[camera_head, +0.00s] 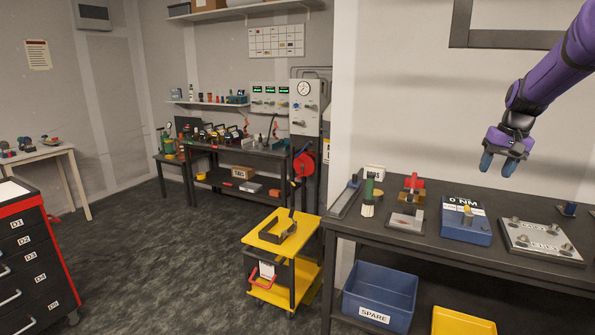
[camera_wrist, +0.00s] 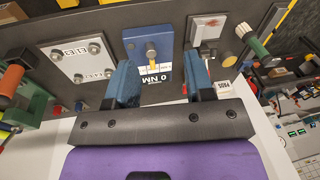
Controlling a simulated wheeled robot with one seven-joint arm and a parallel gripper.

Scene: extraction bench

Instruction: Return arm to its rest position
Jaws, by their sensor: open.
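My purple arm reaches in from the upper right in the head view. My gripper (camera_head: 500,163) has two blue fingertips, hangs above the dark bench (camera_head: 345,228), and is apart from everything on it. In the wrist view my gripper (camera_wrist: 160,88) shows its blue fingers spread with nothing held between them. The blue "0 NM" box (camera_head: 466,221) with a yellow-topped post stands on the bench below and left of it. It also shows beyond the fingers in the wrist view (camera_wrist: 135,42).
Blue "SPARE" bin (camera_head: 380,292) and yellow bin (camera_head: 462,322) sit below. A yellow cart (camera_head: 262,243) stands left. Air around my gripper is clear.

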